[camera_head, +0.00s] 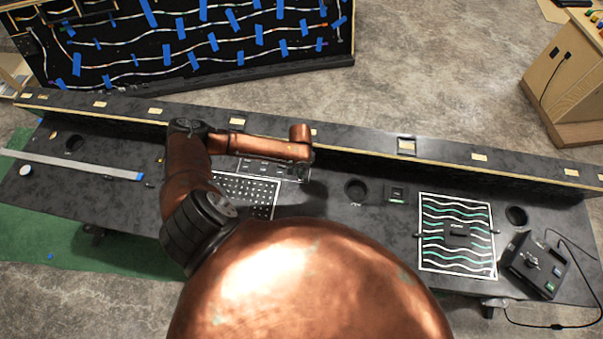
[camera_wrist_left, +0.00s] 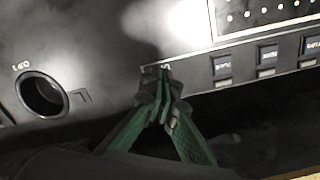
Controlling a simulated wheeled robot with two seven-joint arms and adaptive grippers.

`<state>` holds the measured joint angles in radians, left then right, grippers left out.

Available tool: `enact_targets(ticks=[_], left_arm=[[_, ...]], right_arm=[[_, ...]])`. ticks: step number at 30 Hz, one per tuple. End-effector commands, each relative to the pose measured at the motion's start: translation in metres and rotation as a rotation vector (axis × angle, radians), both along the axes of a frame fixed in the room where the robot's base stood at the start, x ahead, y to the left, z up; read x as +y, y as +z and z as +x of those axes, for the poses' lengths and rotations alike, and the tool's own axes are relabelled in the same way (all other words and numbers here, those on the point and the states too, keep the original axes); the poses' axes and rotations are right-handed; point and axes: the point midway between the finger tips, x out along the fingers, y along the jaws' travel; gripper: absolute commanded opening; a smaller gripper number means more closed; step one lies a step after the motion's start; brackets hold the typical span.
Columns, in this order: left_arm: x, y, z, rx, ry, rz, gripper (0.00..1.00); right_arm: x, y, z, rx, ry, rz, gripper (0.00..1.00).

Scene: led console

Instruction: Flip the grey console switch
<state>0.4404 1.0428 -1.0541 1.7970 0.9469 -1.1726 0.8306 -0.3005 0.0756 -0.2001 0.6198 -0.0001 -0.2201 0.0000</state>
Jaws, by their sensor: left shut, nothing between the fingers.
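A dark panel strip with labelled square switches (camera_wrist_left: 267,58) runs along the right of the left wrist view. In the head view the same strip (camera_head: 262,168) lies on the console below my left forearm. My left gripper (camera_wrist_left: 163,80) has dark green fingers, closed together and empty. Its tips are over the left end of the strip, where a small white marking shows just behind them. The fingers cover that end, so I cannot tell which switch is the grey one or whether the tips touch it. My right gripper is not in view.
A round hole (camera_wrist_left: 42,94) lies left of the fingers. The dark console (camera_head: 330,225) has a raised back ledge (camera_head: 237,122), a dotted panel (camera_head: 250,190), a wavy-line panel (camera_head: 440,205) and a black joystick box (camera_head: 538,264) with a cable at right.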

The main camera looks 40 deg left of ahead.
Motion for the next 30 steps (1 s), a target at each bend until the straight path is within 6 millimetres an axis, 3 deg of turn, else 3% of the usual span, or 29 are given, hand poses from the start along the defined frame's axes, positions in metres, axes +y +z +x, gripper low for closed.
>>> enact_targets(ticks=[30], left_arm=[[0.0,-0.025,0.0,0.0,0.0,0.0,0.0]], right_arm=[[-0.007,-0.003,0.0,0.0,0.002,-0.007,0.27]])
